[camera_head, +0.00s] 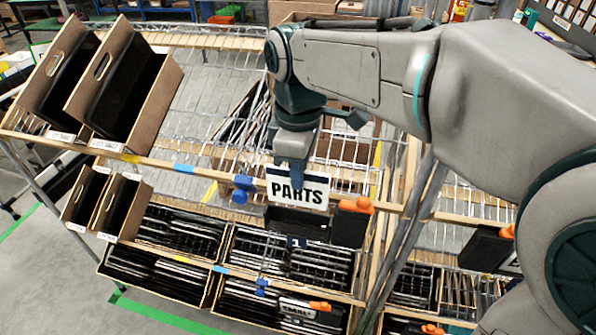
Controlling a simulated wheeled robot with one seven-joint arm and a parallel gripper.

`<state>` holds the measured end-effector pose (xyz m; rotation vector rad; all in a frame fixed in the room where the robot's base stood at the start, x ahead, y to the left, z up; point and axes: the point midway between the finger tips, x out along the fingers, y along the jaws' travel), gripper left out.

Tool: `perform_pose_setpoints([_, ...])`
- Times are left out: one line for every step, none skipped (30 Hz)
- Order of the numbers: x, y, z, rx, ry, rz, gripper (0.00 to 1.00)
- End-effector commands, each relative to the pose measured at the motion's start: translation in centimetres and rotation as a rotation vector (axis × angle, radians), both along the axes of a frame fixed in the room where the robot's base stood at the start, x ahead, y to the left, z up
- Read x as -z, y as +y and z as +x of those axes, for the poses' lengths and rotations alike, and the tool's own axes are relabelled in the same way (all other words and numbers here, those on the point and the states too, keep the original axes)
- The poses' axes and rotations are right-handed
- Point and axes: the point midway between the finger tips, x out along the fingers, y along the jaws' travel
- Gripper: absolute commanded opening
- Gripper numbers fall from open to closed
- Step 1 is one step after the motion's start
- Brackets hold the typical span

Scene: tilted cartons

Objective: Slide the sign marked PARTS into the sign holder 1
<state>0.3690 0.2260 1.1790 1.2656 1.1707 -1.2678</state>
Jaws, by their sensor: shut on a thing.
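The PARTS sign (298,190) is a white plate with a dark band along its top and dark lettering. My gripper (291,168) is shut on its upper edge from above and holds it nearly upright, facing the camera. A black holder (297,224) shows just below the sign, at the upper shelf's front rail, between a blue clip (242,189) and an orange clip (355,206).
Two tilted cartons (136,92) stand on the upper shelf at left. Bins of dark, flat items fill the lower shelf. A lower sign (297,309) sits near another orange clip (320,306). The wire upper shelf (205,75) right of the cartons is largely clear.

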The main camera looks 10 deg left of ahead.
Motion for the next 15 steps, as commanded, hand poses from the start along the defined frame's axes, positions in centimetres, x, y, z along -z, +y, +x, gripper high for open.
perform_pose_setpoints([0.8, -0.1, 0.1, 0.003, 0.0, 0.0, 0.0])
perform_pose_setpoints([0.8, -0.1, 0.1, 0.002, -0.001, 0.0, 0.0])
perform_pose_setpoints([0.7, -0.1, 0.1, 0.002, -0.001, 0.001, 0.0])
perform_pose_setpoints([0.7, 0.0, 0.1, 0.001, -0.001, 0.001, 0.0])
perform_pose_setpoints([0.7, 0.0, 0.1, 0.001, -0.001, 0.0, 0.0])
perform_pose_setpoints([0.8, 0.0, 0.0, 0.001, -0.001, 0.0, 0.0])
perform_pose_setpoints([0.9, 0.0, 0.0, 0.001, -0.001, 0.0, 0.0])
perform_pose_setpoints([1.0, 0.0, 0.0, 0.0, -0.001, 0.0, 0.0])
perform_pose_setpoints([1.2, 0.0, 0.0, 0.0, -0.001, 0.0, 0.0])
perform_pose_setpoints([1.4, 0.0, 0.0, 0.0, -0.001, 0.0, 0.0])
perform_pose_setpoints([1.5, 0.0, 0.0, 0.0, -0.001, 0.0, 0.0])
perform_pose_setpoints([1.7, 0.0, 0.0, 0.0, -0.001, 0.0, 0.0])
perform_pose_setpoints([1.9, 0.0, 0.0, 0.0, -0.001, 0.0, 0.0])
perform_pose_setpoints([2.1, 0.0, 0.0, 0.0, -0.001, 0.0, 0.0])
perform_pose_setpoints([2.3, 0.0, 0.0, 0.0, -0.001, 0.0, 0.0])
